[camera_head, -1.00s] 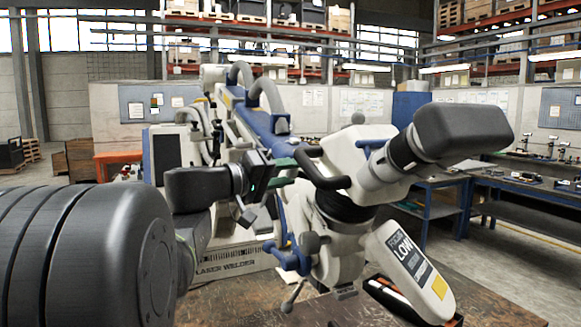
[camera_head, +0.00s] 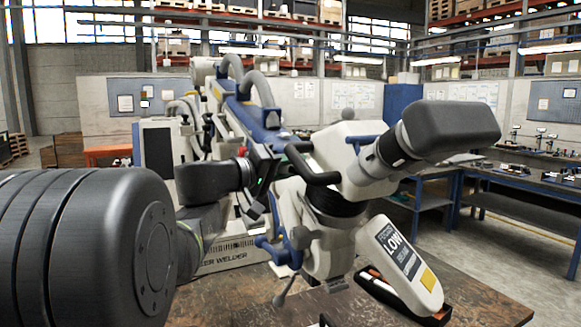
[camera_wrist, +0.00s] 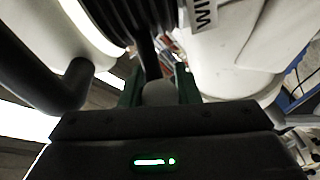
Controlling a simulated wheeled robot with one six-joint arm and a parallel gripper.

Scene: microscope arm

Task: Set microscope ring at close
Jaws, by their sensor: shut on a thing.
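The microscope head (camera_head: 355,165) is white, with a tilted dark eyepiece part (camera_head: 450,130). Its black ribbed ring (camera_head: 335,205) sits under the head and also shows at the top of the wrist view (camera_wrist: 110,20). My gripper (camera_head: 278,165) is at the left side of the head, close to the ring. In the wrist view, the green fingers of my gripper (camera_wrist: 158,88) are shut on a rounded grey knob (camera_wrist: 158,95). A dark lever runs up from the knob toward the ring. The ring's setting marks cannot be read.
A black handle (camera_head: 312,168) juts out just beside my gripper. A white label arm reading LOW (camera_head: 398,255) hangs at the lower right. A dark tray (camera_head: 440,308) lies on the worn bench (camera_head: 490,300). A blue and white boom (camera_head: 240,110) stands behind.

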